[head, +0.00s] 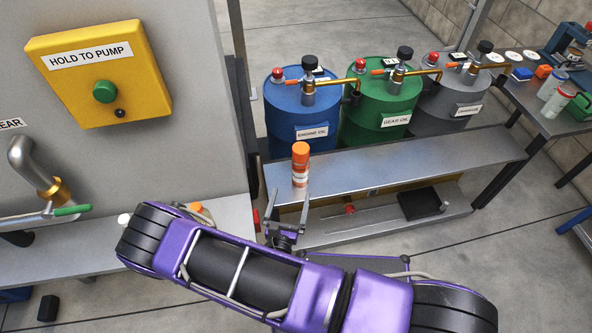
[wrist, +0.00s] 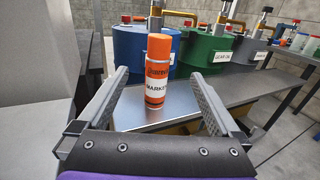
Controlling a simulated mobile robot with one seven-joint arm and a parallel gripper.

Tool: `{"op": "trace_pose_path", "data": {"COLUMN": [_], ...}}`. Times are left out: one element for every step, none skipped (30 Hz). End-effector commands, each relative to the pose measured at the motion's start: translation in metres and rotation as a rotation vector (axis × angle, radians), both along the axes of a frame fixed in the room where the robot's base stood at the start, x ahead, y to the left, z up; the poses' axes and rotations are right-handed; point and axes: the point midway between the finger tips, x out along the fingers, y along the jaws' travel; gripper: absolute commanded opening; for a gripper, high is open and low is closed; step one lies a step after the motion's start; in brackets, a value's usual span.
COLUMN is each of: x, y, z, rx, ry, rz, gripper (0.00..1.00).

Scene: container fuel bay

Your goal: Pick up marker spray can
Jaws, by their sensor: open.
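The marker spray can (head: 300,165) is orange with a white label band and stands upright on the grey metal shelf (head: 400,159), near its left end. In the wrist view the can (wrist: 158,72) shows the letters "MARKE" and stands beyond and between my fingers. My gripper (head: 289,207) is open, in front of the can in the head view. Its two fingers (wrist: 160,95) are spread wide on either side of the can in the wrist view, with nothing seen between them touching it.
Blue (head: 303,110), green (head: 382,105) and grey (head: 453,100) drums stand behind the shelf. A grey cabinet with a yellow "HOLD TO PUMP" box (head: 99,73) is at left. A lower shelf holds a black tray (head: 422,203). A table at right holds bottles (head: 558,101).

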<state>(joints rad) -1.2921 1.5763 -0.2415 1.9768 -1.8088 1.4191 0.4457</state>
Motion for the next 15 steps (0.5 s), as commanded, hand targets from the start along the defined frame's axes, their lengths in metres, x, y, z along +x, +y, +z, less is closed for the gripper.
{"op": "trace_pose_path", "data": {"x": [0.002,0.005,0.011,0.017,0.023,0.032,0.039,0.046,0.054,0.061,0.068,0.076,0.083,0.088,0.095], "y": [-0.002,-0.003,-0.004,-0.004,-0.005,-0.006,-0.007,-0.008,-0.009,-0.009,-0.01,-0.011,-0.012,-0.013,-0.014], "z": [-0.003,-0.004,-0.004,-0.004,-0.003,-0.004,-0.004,-0.004,-0.004,-0.004,-0.004,-0.004,-0.004,-0.004,-0.003], "rx": [-0.002,-0.001,0.0,0.0,-0.001,0.001,0.0,-0.001,0.0,-0.001,-0.001,-0.001,0.0,0.0,-0.001], "ry": [0.003,0.005,0.006,0.005,0.004,0.003,0.004,0.004,0.003,0.003,0.004,0.003,0.003,0.004,0.004], "rz": [0.003,0.004,0.003,0.003,0.003,0.001,0.001,0.002,0.001,0.002,0.001,0.001,0.002,0.001,0.002], "gripper": [1.0,1.0,1.0,1.0,1.0,1.0,1.0,1.0,1.0,1.0,1.0,1.0,1.0,1.0,1.0]}}
